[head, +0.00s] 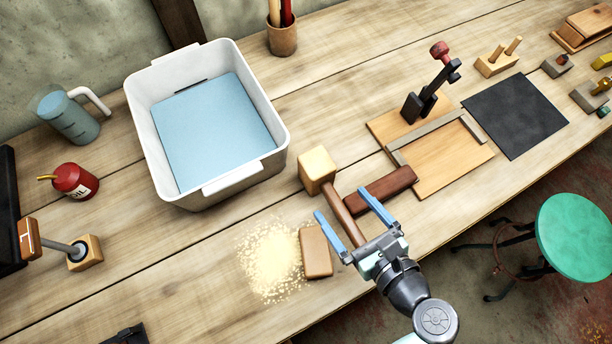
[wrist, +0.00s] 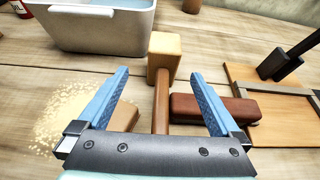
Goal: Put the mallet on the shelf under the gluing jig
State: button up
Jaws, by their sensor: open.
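The mallet (head: 317,168) lies on the workbench, with a pale block head and a brown handle. In the wrist view its head (wrist: 164,55) is ahead and its handle (wrist: 161,100) runs back between my fingers. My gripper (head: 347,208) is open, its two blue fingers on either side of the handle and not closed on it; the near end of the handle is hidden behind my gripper. The gluing jig (head: 452,168) is a wooden board with a fence and a red-knobbed toggle clamp, to the right. No shelf under it can be made out in either view.
A dark red-brown block (head: 385,186) lies close right of the handle. A tan block (head: 316,252) and sawdust (head: 270,262) lie left of it. A white tub (head: 245,178) stands behind left. A black mat (head: 515,115) lies beyond the jig. A green stool (head: 575,235) stands off the bench's front edge.

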aim_at(324, 177)
jog(key=p+x, duration=0.1)
jog(key=x, duration=0.6)
jog(key=shift+w, duration=0.2)
jog(key=shift+w+a, duration=0.25)
jog(key=shift+w, duration=0.3)
jog(key=p+x, duration=0.1)
jog(key=x, duration=0.3)
jog(key=shift+w+r, duration=0.1)
jog(key=shift+w, duration=0.2)
jog(key=shift+c, duration=0.2)
grip_shut()
